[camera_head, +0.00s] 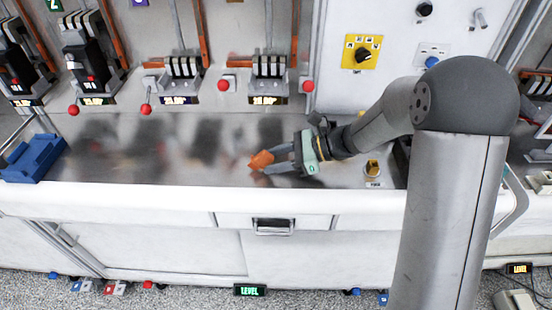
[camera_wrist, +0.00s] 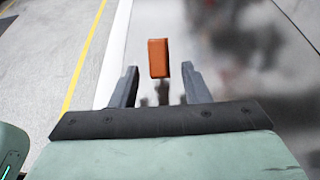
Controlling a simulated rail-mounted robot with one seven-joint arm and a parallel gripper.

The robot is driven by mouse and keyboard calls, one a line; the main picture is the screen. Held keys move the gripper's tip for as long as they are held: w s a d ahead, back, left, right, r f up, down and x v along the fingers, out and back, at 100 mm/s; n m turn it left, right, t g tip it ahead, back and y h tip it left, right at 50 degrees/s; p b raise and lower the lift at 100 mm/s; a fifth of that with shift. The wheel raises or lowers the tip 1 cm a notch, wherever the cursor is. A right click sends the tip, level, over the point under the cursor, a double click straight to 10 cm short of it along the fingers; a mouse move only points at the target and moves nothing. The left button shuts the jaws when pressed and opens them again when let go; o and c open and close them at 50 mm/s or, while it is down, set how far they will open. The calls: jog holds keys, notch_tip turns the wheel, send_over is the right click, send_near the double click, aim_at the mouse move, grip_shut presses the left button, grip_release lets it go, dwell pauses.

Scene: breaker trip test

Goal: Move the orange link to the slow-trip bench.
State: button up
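I cannot tell which bench is the slow-trip one.
A blue holder (camera_head: 33,157) stands at the bench's left end. A yellow-and-black part (camera_head: 373,168) stands to the right. Breakers with red-knobbed levers (camera_head: 146,109) line the back panel. A yellow dial plate (camera_head: 362,52) is above. The bench's middle left is clear.

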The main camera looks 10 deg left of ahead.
jog(key=b+v, duration=0.2)
jog(key=v, duration=1.5)
jog(key=shift+d, duration=0.25)
jog(key=s+d+f+n+t+h, duration=0.1)
jog(key=s+d+f+n+h, duration=0.1)
jog(key=s, duration=0.6)
jog(key=s+d+f+n+t+h, duration=0.1)
jog(key=s+d+f+n+h, duration=0.1)
jog(key=s+d+n+h, duration=0.2)
jog(key=s+d+f+n+h, duration=0.2)
jog(key=s+d+n+h, duration=0.1)
jog(key=s+n+h, duration=0.4)
jog(key=s+n, duration=0.3)
jog(key=s, duration=0.1)
jog(key=shift+s+t, duration=0.3)
jog(key=shift+t, duration=0.1)
jog(key=shift+d, duration=0.15)
